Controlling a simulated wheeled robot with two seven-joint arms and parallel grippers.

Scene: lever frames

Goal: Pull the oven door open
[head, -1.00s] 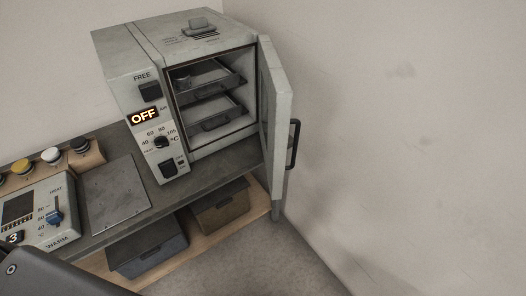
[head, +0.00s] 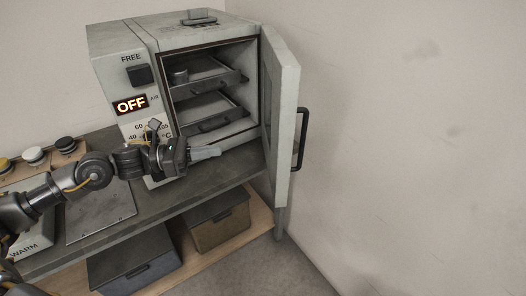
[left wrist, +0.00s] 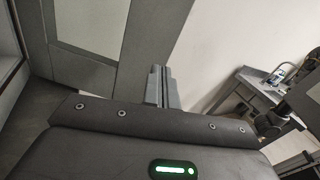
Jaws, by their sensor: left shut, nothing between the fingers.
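The oven (head: 118,72) stands on the bench in the head view, its display lit "OFF". Its door (head: 282,112) is swung wide open to the right, with a dark handle (head: 301,139) on the outer face. Two dark trays (head: 208,108) show inside. My left gripper (head: 205,153) is shut and empty, in front of the lower part of the oven, left of the door and apart from the handle. In the left wrist view its fingers (left wrist: 160,88) are together, with the grey door panel (left wrist: 82,30) beyond them. My right gripper is not in view.
The bench top (head: 200,186) holds a metal plate (head: 100,216) and a control panel marked "WARM" (head: 28,246) at left. Two lidded bins (head: 222,224) sit on the shelf below. A wall (head: 400,150) stands close on the right. Another table (left wrist: 262,95) shows in the left wrist view.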

